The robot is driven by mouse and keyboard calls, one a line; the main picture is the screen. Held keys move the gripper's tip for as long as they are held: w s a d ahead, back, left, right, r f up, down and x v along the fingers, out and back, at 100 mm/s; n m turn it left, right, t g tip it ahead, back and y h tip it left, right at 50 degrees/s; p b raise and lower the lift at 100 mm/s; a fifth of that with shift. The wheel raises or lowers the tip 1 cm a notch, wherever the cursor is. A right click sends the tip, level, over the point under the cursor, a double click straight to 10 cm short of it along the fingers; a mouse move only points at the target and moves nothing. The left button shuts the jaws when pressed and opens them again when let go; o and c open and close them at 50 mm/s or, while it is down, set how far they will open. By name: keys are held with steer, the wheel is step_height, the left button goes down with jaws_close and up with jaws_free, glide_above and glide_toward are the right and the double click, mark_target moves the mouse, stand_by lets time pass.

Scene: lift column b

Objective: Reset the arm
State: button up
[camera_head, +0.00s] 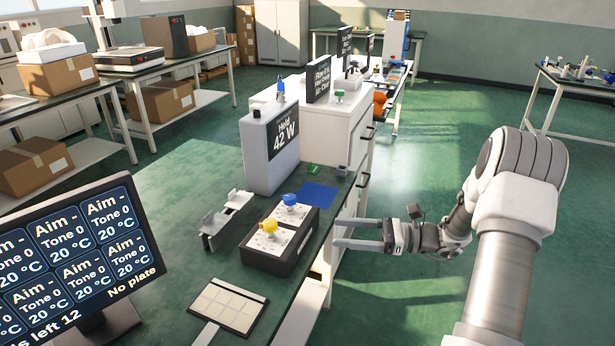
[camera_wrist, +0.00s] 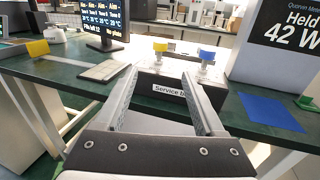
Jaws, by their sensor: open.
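My gripper (camera_head: 358,232) is at the right edge of the bench, its fingers pointing left toward a dark block with a yellow knob (camera_head: 269,227) and a blue knob (camera_head: 290,201) on its light top. In the wrist view both fingers (camera_wrist: 166,95) are spread wide with nothing between them. The block's front (camera_wrist: 172,92), with a label partly reading "Service", shows beyond the fingers. My gripper looks apart from the block. My arm reaches in from the right of the head view.
A grey unit reading "Held 42 W" (camera_head: 270,150), a blue sheet (camera_head: 315,195), a light bracket (camera_head: 228,215) and a pale gridded plate (camera_head: 229,306) are on the bench. A monitor (camera_head: 80,262) stands at the lower left. Green floor (camera_head: 410,310) to the right is clear.

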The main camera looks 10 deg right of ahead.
steer(key=s+a+r+n+g+h, duration=0.75)
steer(key=s+n, duration=0.25)
steer(key=s, duration=0.2)
steer(key=s+r+n+t+h, duration=0.2)
steer(key=s+r+n+h, duration=0.1)
steer(key=s+n+h, duration=0.5)
steer(key=s+r+n+t+p, duration=0.2)
steer(key=r+p, duration=0.6)
steer(key=r, duration=0.2)
steer(key=s+d+r+n+t+h+p, duration=0.1)
steer(key=r+t+p, duration=0.2)
steer(key=r+p, duration=0.4)
step_height(320, 180, up, 3)
steer(key=shift+s+d+n+p, duration=0.25)
steer(key=shift+s+n+p, duration=0.15)
